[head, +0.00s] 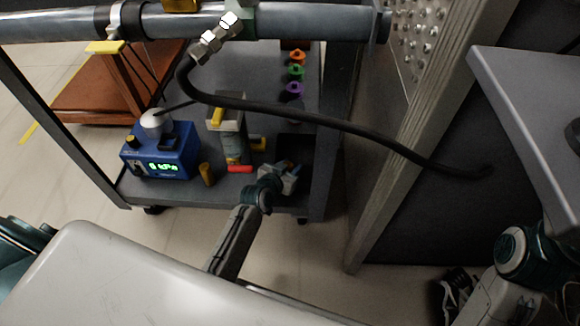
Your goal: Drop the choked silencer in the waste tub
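My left gripper (288,178) is over the lower shelf of the grey cart, at the front of a dark open box (295,146) that looks like the waste tub. Its fingers are small and dark here, and I cannot tell whether they are apart or hold anything. A small brass-coloured cylinder (206,174) stands beside the blue gauge box, left of the gripper and apart from it. It may be a silencer, but I cannot tell whether it is the choked one. My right gripper (455,296) is low at the right, dark and partly hidden.
The blue gauge box (160,154) and a clear bowl unit with yellow parts (231,132) stand left of the gripper. A red piece (240,169) lies nearby. Orange, green and purple fittings (295,72) line the back. A black hose (330,121) crosses above the cart.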

